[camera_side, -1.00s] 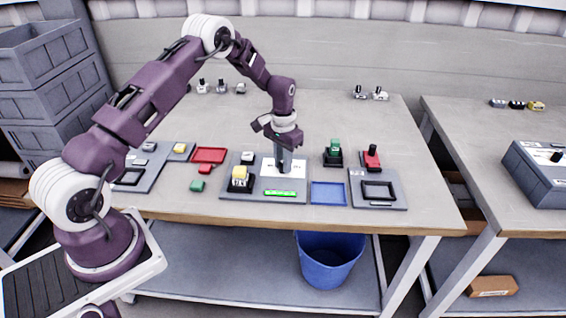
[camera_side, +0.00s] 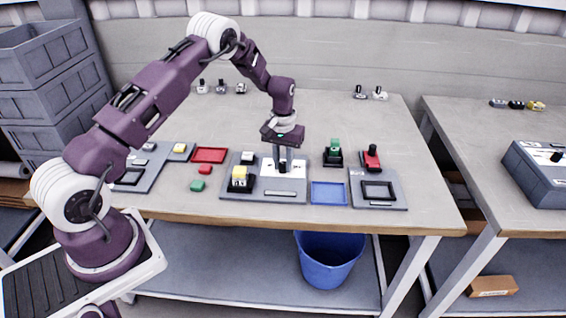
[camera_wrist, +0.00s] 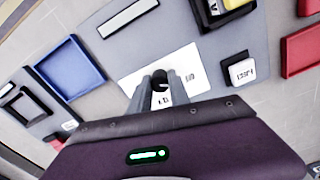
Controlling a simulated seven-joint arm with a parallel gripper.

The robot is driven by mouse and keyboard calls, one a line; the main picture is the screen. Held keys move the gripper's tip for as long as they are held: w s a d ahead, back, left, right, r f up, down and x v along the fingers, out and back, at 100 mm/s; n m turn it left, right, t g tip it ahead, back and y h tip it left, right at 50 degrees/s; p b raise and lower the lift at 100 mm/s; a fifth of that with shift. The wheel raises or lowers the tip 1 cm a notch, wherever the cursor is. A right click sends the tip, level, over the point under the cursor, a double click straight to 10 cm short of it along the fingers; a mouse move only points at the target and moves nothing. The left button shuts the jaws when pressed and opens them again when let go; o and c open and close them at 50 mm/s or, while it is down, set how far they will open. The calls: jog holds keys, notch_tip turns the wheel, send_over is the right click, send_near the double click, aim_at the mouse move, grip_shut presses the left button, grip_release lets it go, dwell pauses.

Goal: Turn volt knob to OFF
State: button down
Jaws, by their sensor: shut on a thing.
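The volt knob (camera_wrist: 160,80) is small and black and sits on a white dial plate (camera_wrist: 197,65) on a grey panel. In the wrist view it is between my two fingertips, which are shut on it and hide its sides. My gripper (camera_side: 283,168) points down over the white plate in the side view; the fingers and knob there are too small to tell apart. Some print shows on the plate, but I cannot read OFF or the knob's pointer. The display strip (camera_side: 279,193) at the panel's front is pale and unlit; it also shows in the wrist view (camera_wrist: 128,18).
On the same panel stand a yellow-topped block (camera_side: 240,178) and a white button (camera_wrist: 241,73). A blue tray (camera_side: 328,193) lies to the right, with a green-topped switch (camera_side: 334,152) and a red-based lever (camera_side: 372,158) beyond. A red tray (camera_side: 209,155) lies to the left.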

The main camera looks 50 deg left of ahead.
aim_at(283, 163)
jog(key=c, duration=1.2)
grip_release()
notch_tip(283, 163, up, 7)
jog(key=shift+r, duration=0.1)
jog(key=s+d+r+m+t, duration=0.1)
jog(key=s+d+r, duration=0.2)
jog(key=s+r, duration=0.35)
jog(key=s+d+r+m+t, duration=0.1)
jog(key=s+d+r, duration=0.25)
jog(key=r, duration=0.55)
jog(key=s+d+r+m+t, duration=0.1)
jog(key=s+d+r, duration=0.3)
jog(key=r, duration=0.3)
jog(key=s+d+m+t, duration=0.1)
jog(key=s+d, duration=0.1)
jog(key=s, duration=0.8)
jog(key=s+d+r+m+t, duration=0.1)
jog(key=s+d+m, duration=0.1)
jog(key=s, duration=0.7)
jog(key=shift+s+d+t, duration=0.3)
jog(key=shift+s+d, duration=0.05)
jog(key=shift+s, duration=0.05)
